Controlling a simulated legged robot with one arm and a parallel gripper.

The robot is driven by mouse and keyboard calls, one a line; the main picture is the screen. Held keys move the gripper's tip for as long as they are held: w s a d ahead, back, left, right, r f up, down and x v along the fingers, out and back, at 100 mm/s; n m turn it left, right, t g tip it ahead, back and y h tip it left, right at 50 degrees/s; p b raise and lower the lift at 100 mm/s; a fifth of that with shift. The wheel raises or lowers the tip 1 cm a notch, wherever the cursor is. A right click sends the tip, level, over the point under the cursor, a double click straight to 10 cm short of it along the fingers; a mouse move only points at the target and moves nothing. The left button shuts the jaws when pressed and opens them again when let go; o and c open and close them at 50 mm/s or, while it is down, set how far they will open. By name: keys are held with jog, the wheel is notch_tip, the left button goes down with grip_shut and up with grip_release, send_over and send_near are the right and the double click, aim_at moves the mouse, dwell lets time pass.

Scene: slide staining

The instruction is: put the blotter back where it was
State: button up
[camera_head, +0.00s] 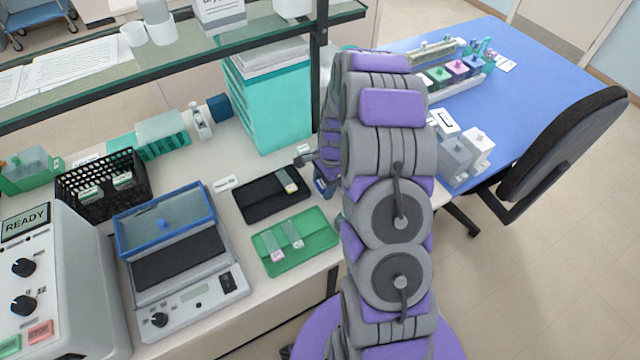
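My gripper (308,160) is at the left side of my arm, over the bench just right of the black mat (258,207). My arm hides much of it, and its fingers are too small to read. A small dark blue piece (321,187) shows beside it; I cannot tell whether it is held or part of the gripper. I cannot pick out the blotter for sure. A dark blue block (219,108) stands at the back of the bench, left of the teal rack. One slide lies at the right side of the black mat.
A green mat (275,262) with two slides lies in front. A heater device (190,295) with a blue-rimmed lid, a black basket (70,185) and a teal rack (265,110) stand around. A glass shelf (260,35) overhangs. A blue table (535,85) and a chair (570,140) are right.

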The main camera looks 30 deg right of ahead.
jog(key=shift+o, duration=1.2)
jog(key=shift+d, duration=0.2)
jog(key=shift+a+r, duration=0.2)
jog(key=shift+a, duration=0.9)
jog(key=shift+r, duration=0.35)
jog(key=d+r, duration=0.1)
jog(key=r, duration=0.1)
jog(key=d+r, duration=0.1)
jog(key=d+r+p, duration=0.1)
jog(key=r, duration=0.1)
jog(key=shift+r, duration=0.3)
jog(key=s+a+r+n, duration=0.3)
jog(key=s+r, duration=0.1)
jog(key=r, duration=0.3)
jog(key=s+a+r+n, duration=0.2)
jog(key=s+a+r, duration=0.15)
jog(key=r, duration=0.35)
jog(key=s+a+r+n, duration=0.2)
jog(key=s+a+n, duration=0.1)
jog(key=s, duration=0.5)
jog(key=s+a+r+n+g+h, duration=0.1)
jog(key=s+a+r+n, duration=0.2)
jog(key=s+n, duration=0.2)
jog(key=s+a+r+n, duration=0.3)
jog(key=s+n, duration=0.1)
jog(key=s, duration=0.7)
jog(key=shift+s+n+g+h+p, duration=0.3)
jog(key=shift+s+g+h+p, duration=0.1)
jog(key=shift+p, duration=0.05)
